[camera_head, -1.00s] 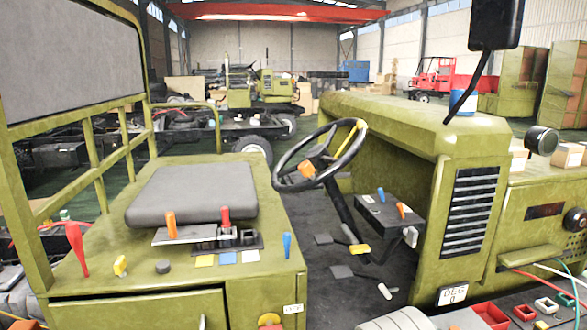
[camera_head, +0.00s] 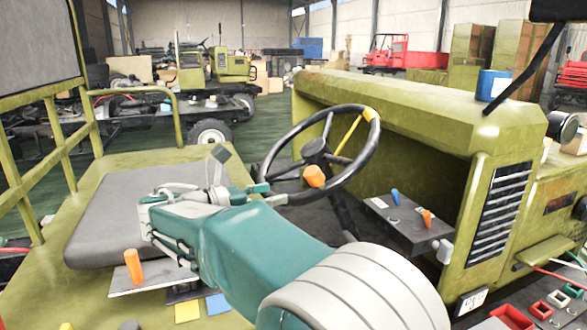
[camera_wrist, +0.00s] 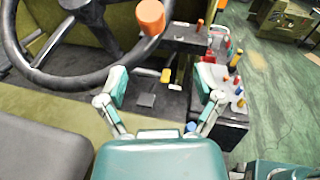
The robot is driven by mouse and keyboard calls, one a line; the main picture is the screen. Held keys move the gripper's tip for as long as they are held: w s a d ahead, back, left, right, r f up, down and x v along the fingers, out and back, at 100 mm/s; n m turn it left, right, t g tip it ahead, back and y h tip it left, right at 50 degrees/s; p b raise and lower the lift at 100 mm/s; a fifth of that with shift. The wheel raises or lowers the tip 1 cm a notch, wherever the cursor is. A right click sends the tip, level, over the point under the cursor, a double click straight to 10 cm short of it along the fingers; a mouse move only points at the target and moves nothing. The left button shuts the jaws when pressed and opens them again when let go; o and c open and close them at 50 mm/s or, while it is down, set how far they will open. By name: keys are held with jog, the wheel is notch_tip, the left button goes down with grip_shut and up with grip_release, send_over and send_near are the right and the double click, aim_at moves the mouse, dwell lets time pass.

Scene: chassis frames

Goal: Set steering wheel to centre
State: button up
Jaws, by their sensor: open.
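The steering wheel (camera_head: 316,150) has a black rim, a yellow section at its upper right with a yellow spoke, and an orange knob (camera_head: 314,177) near its hub. It is tilted on a dark column. In the wrist view the wheel (camera_wrist: 72,86) fills the upper left, and the orange knob (camera_wrist: 151,17) shows at the top. My gripper (camera_head: 245,173) is left of the rim in the head view, above the seat side. In the wrist view my gripper (camera_wrist: 163,86) is open, with nothing between its fingers. The left finger is close to the rim; contact is unclear.
A grey seat (camera_head: 130,215) lies left of my arm. A dark control box (camera_head: 405,222) with blue and orange levers stands right of the wheel. The green hood (camera_head: 400,105) is behind it. Pedals (camera_wrist: 147,99) show below the wheel in the wrist view.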

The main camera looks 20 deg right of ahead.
aim_at(312, 176)
jog(key=shift+h, duration=0.3)
jog(key=w+d, duration=0.1)
jog(key=d, duration=0.2)
jog(key=w+d, duration=0.1)
jog(key=d, duration=0.2)
jog(key=w+d, duration=0.1)
jog(key=d, duration=0.3)
jog(key=shift+w+r, duration=0.2)
jog(key=shift+r, duration=0.1)
grip_shut()
